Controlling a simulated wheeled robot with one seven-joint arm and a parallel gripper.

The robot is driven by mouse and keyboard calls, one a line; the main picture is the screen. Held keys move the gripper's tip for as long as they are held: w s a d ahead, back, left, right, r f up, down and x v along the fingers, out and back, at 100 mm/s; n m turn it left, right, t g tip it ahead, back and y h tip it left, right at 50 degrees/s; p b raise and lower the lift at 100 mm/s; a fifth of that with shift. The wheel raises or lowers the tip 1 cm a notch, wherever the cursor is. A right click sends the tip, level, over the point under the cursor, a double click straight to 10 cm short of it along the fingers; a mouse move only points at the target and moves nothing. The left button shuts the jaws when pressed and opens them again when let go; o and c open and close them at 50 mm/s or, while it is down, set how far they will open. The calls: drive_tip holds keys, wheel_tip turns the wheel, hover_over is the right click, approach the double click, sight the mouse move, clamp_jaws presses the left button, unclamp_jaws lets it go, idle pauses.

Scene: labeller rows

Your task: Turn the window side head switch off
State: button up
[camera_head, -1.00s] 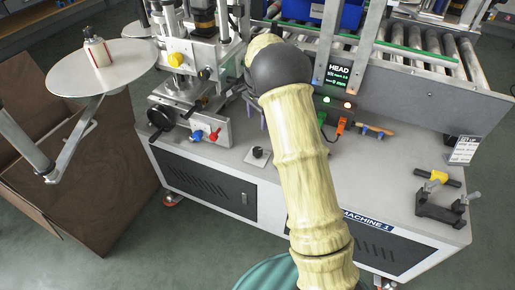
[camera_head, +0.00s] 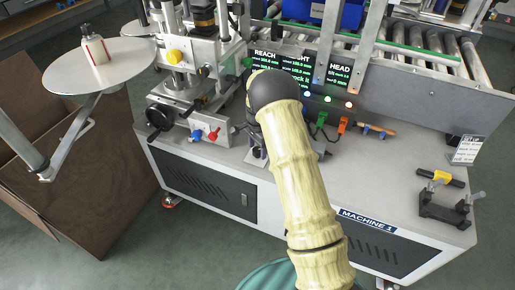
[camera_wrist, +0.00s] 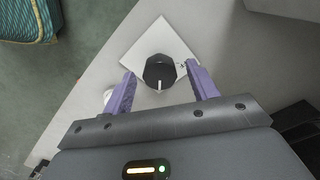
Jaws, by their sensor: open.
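A black rotary knob (camera_wrist: 159,72) with a white pointer mark sits on a square white plate (camera_wrist: 138,42) in the wrist view. The pointer mark faces the bottom of the picture, toward my wrist. My gripper (camera_wrist: 159,74) is open, with one purple finger on each side of the knob and a visible gap on both sides. I cannot tell how far the fingertips are above the plate. In the head view my gripper (camera_head: 257,148) is low over the table top beside the machine, and it and my arm hide the knob.
The labelling machine's dark screens (camera_head: 300,66) stand behind my arm, with lit lamps and green and orange plugs (camera_head: 342,124) below. Red and blue valve handles (camera_head: 205,135) are to the left. A black clamp fixture (camera_head: 446,207) stands at the right.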

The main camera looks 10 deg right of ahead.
drive_tip(key=shift+c, duration=0.2)
drive_tip(key=c, duration=1)
drive_tip(key=shift+o, duration=0.2)
